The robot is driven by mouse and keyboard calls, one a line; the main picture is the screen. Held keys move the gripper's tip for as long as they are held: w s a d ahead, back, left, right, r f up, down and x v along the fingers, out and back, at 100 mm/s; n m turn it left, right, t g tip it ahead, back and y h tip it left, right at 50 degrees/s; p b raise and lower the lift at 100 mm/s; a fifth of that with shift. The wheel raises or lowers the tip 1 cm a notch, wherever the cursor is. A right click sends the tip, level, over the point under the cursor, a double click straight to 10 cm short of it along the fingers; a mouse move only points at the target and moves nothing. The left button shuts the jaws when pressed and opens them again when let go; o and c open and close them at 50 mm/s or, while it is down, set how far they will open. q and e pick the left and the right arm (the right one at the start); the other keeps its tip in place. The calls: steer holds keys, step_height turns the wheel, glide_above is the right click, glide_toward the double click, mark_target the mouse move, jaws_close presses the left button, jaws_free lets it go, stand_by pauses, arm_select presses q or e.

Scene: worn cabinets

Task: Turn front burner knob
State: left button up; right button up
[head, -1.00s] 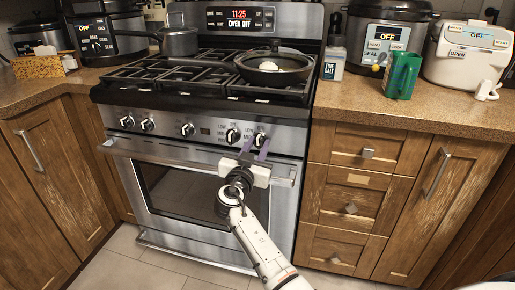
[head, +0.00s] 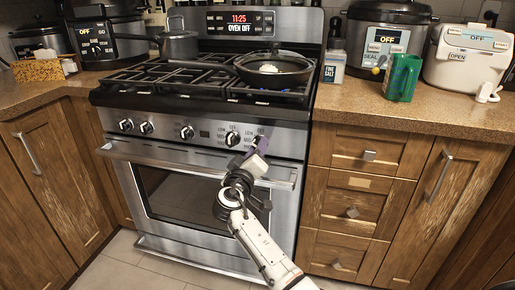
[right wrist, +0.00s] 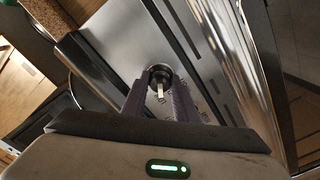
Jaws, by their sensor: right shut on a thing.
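The stove (head: 200,150) has a row of black and silver knobs on its front panel. My right gripper (head: 257,146) is at the rightmost knob, which it largely covers in the head view. In the right wrist view this knob (right wrist: 160,82) sits between the tips of my two purple fingers (right wrist: 160,100), with its pale bar showing. The fingers are closed on the knob, and the gripper is tilted. A dark pan (head: 273,75) with something white in it sits on the front right burner, with a faint bluish glow beneath it. My left gripper is not in view.
The oven handle (head: 200,165) runs just below the knobs, close under my right gripper. Another knob (head: 232,138) is just to the left. A grey pot (head: 178,45) stands at the back left of the stove. Wooden drawers (head: 350,185) are on the right.

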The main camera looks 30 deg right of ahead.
arm_select(q)
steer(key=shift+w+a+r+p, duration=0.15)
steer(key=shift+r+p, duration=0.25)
steer(key=shift+p, duration=0.65)
arm_select(e)
steer(key=n, duration=0.5)
steer(key=shift+n, duration=0.4)
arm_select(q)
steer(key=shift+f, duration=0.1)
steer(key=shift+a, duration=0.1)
arm_select(e)
steer(key=o, duration=0.9)
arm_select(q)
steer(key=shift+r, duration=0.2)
arm_select(e)
steer(key=shift+o, duration=0.8)
